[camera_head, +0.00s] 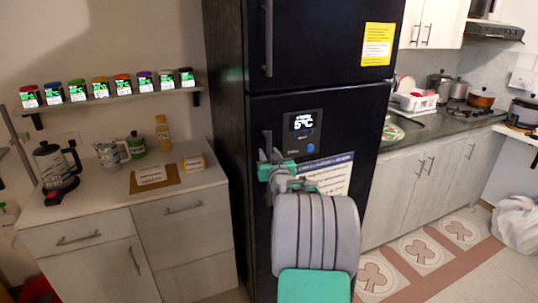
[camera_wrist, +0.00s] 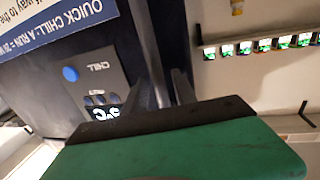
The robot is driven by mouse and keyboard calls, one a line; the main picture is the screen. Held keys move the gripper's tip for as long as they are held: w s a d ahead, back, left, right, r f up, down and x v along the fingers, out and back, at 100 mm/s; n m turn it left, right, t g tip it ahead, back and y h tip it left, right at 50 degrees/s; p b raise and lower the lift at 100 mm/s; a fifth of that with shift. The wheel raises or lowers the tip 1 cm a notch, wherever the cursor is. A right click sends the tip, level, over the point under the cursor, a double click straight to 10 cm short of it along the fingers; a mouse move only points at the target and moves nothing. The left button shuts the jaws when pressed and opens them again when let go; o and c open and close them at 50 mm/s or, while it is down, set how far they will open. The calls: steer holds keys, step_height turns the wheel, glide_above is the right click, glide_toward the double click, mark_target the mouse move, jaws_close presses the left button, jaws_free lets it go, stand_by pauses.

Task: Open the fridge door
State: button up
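The black fridge (camera_head: 335,105) stands in the middle of the head view, with its lower door closed. The door's slim upright handle (camera_head: 267,139) is at the door's left side, partly hidden by my gripper. My gripper (camera_head: 269,156) is at the handle, with its fingers apart on either side of it. In the wrist view, the two fingertips of my gripper (camera_wrist: 158,90) stand apart with the dark handle (camera_wrist: 146,45) between them. I cannot tell whether either finger touches it. The lower door's display panel (camera_wrist: 97,84) shows beside the fingers. My arm hides much of the lower door.
A cabinet (camera_head: 110,210) with a kettle (camera_head: 52,165) stands left of the fridge, under a shelf (camera_head: 110,97) of spice dispensers. A kitchen counter (camera_head: 430,127) stands to the right. A white bag (camera_head: 517,225) lies at the far right. Tiled floor (camera_head: 425,272) is clear at the lower right.

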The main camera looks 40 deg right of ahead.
jaws_close()
stand_by(1.2)
